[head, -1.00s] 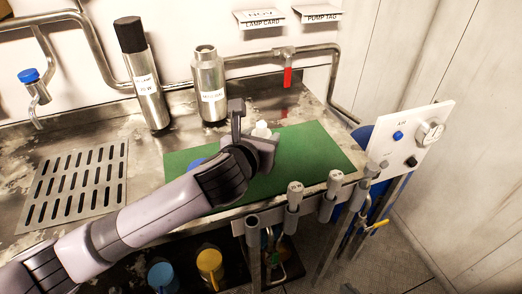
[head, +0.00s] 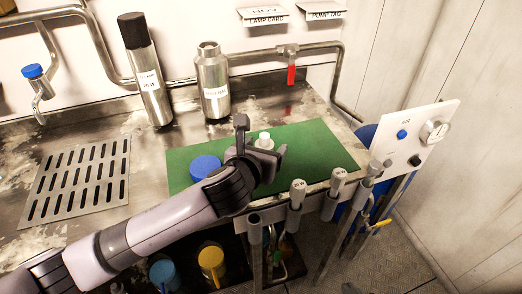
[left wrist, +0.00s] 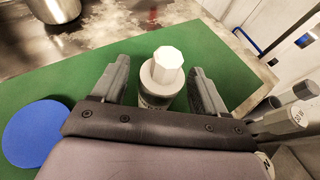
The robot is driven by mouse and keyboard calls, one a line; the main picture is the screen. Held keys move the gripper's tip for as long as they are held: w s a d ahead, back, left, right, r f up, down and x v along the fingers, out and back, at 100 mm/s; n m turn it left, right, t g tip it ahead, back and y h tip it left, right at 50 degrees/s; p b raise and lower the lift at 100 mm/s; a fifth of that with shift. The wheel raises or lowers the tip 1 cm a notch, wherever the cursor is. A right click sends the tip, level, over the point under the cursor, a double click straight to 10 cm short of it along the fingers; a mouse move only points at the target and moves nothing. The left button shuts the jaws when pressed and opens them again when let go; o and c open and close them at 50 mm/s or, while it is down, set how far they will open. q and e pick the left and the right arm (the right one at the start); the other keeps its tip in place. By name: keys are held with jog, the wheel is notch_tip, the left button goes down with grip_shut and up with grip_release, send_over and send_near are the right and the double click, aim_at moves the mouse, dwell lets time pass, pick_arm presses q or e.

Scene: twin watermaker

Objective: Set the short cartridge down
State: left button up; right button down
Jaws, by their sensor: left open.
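The short cartridge (head: 264,140) has a white faceted top and a grey body. It stands upright over the green mat (head: 320,150). In the left wrist view the cartridge (left wrist: 167,70) sits between the two fingers of my left gripper (left wrist: 160,68), with a gap on each side. My left gripper (head: 262,137) is open around it in the head view. The cartridge's foot is hidden, so I cannot see its contact with the mat. My right gripper is not in view.
A blue round cap (head: 205,167) lies on the mat left of the gripper. A tall black-topped cylinder (head: 150,85) and a steel bottle (head: 213,85) stand behind. Grey-handled tools (head: 297,193) hang at the front edge. The mat's right part is clear.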

pick_arm(q)
jog(key=v, duration=1.2)
jog(key=shift+p, duration=0.3)
